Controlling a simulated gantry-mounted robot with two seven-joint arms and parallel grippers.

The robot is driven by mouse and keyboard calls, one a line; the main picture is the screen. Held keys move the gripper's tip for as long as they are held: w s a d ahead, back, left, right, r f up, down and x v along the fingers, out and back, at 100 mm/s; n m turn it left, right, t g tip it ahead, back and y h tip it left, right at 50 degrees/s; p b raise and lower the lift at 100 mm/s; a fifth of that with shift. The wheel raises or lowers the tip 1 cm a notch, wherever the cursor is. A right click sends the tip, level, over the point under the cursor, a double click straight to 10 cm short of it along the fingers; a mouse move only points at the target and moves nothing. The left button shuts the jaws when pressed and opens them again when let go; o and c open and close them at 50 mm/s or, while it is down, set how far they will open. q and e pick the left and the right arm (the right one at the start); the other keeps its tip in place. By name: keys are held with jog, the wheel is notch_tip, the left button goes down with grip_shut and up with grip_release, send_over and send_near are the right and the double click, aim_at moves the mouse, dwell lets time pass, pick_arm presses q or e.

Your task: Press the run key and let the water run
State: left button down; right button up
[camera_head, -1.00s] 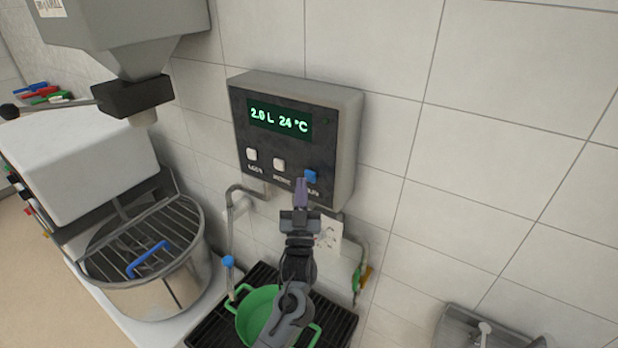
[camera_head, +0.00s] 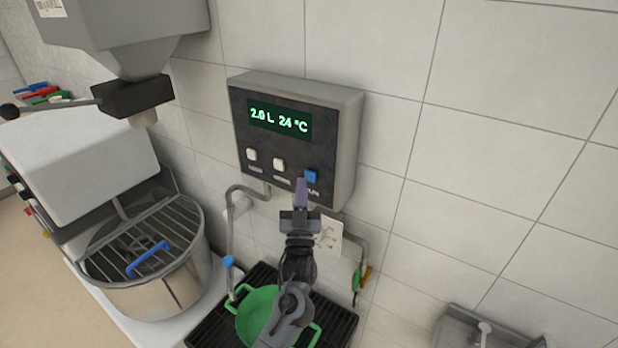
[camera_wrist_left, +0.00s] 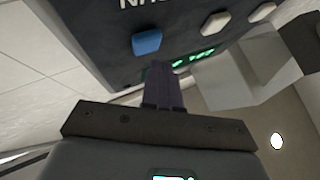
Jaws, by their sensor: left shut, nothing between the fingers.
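The grey control box (camera_head: 347,120) hangs on the tiled wall. Its green display (camera_head: 279,120) reads 2.0 L 24 °C. Below it sit two white keys and, at the right, a blue run key (camera_head: 311,176), which also shows in the left wrist view (camera_wrist_left: 147,42). My left gripper (camera_head: 301,184) is shut and empty, its tips just below the blue key. In the left wrist view the fingers (camera_wrist_left: 160,70) point at the box's lower edge, beside the key; I cannot tell whether they touch the box. My right gripper is out of view.
A green pot (camera_head: 256,302) stands on a black grate (camera_head: 342,325) beneath my left arm. A bent pipe (camera_head: 231,215) with a blue fitting is left of the arm. A mixer bowl (camera_head: 180,288) stands further left. The wall at right is clear.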

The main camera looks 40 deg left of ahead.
pick_arm(q)
jog(key=shift+w, duration=0.15)
jog(key=shift+w, duration=0.3)
dwell(0.6)
jog(key=shift+w+b, duration=0.4)
jog(key=shift+w, duration=0.05)
dwell(0.4)
jog(key=shift+s, duration=0.2)
jog(key=shift+s+p, duration=0.55)
jog(key=shift+s, duration=0.15)
jog(key=shift+s, duration=0.1)
